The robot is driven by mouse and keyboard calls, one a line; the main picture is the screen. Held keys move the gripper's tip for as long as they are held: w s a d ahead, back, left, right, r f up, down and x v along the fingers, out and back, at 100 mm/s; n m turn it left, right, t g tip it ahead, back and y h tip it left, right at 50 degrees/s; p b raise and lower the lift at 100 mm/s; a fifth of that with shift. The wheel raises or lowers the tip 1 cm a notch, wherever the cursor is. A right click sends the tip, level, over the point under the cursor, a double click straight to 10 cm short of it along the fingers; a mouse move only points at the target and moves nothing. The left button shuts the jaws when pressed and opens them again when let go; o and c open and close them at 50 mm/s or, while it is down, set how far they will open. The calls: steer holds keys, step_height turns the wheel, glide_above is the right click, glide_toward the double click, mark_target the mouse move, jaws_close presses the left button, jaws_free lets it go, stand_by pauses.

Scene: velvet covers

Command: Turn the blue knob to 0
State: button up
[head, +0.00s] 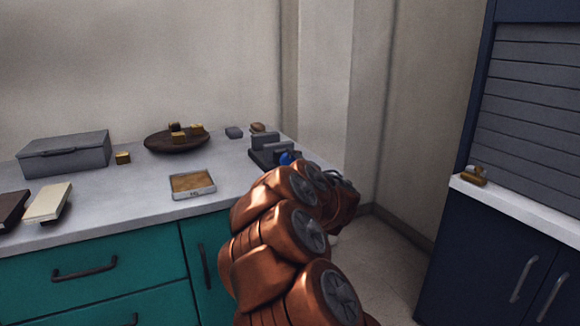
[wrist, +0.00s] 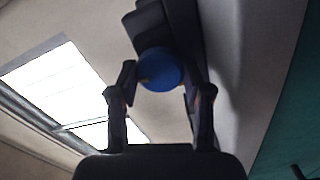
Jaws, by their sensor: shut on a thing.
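The blue knob (wrist: 160,70) is round and sits on the front of a dark grey device. In the wrist view it lies between the two fingers of my gripper (wrist: 160,88), which are closed around it. A small pale mark shows at the knob's lower left edge. In the head view the blue knob (head: 286,158) is partly hidden behind my copper-coloured arm. The dark grey device (head: 262,150) stands at the right end of the counter. My gripper (head: 340,180) is mostly hidden by the arm there. I cannot read any dial numbers.
The grey counter (head: 120,205) also holds a grey box (head: 65,153), a dark bowl (head: 165,145) with small blocks, a shallow tray (head: 193,194) and books (head: 48,203). A wall corner stands behind the device. A navy cabinet (head: 500,250) is at the right.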

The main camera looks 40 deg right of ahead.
steer(key=shift+n, duration=0.8)
steer(key=o, duration=1.2)
steer(key=shift+c, duration=0.2)
